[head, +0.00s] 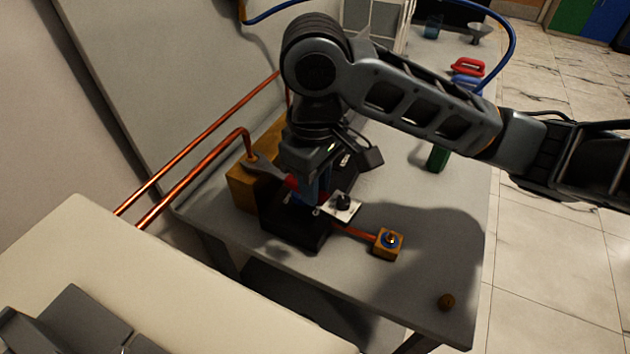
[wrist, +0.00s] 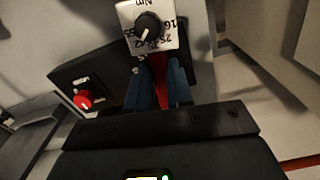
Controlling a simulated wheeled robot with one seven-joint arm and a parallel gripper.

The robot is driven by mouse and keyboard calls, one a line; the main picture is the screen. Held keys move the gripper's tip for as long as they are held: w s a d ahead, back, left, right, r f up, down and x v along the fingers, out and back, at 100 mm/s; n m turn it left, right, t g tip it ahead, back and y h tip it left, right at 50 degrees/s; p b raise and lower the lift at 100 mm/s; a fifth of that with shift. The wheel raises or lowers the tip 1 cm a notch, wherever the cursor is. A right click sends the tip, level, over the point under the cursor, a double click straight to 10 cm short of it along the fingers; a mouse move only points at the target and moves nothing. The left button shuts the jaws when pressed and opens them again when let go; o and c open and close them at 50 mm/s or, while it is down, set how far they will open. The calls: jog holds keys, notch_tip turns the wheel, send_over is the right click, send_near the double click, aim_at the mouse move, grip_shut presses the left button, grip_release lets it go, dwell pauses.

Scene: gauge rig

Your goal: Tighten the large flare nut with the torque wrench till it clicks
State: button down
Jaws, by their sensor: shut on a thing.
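The torque wrench has a grey open-ended head (head: 264,168), a red handle and a white dial plate (head: 342,206) with a black knob. The dial, marked Nm, also shows in the wrist view (wrist: 150,28). My gripper (head: 320,188) points down, its blue fingers (wrist: 162,88) shut on the red handle (wrist: 160,75). The wrench head lies at the lower end of the bent copper pipe (head: 200,160), above a wooden block (head: 243,190). The large flare nut is not distinguishable there, and I cannot tell whether the jaw is around it.
A black box (head: 290,232) stands below my gripper; a red knob (wrist: 83,100) shows in the wrist view. A wooden cube with a blue ring (head: 388,243) and a small brown ball (head: 446,301) are to the right. The table's front right is mostly clear.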

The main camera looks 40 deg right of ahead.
jog(key=shift+a+r, duration=0.1)
jog(key=shift+s+a+m+p, duration=0.15)
jog(key=shift+a+m+p, duration=1.05)
jog(key=shift+a+p, duration=0.55)
jog(key=shift+p, duration=0.2)
jog(key=shift+a+m+p, duration=1.4)
jog(key=shift+a+p, duration=0.05)
jog(key=shift+p, duration=0.3)
dwell(0.8)
jog(key=shift+d+n+b, duration=0.3)
jog(key=shift+d+n, duration=0.6)
jog(key=shift+d, duration=0.25)
dwell(0.5)
jog(key=shift+s, duration=0.15)
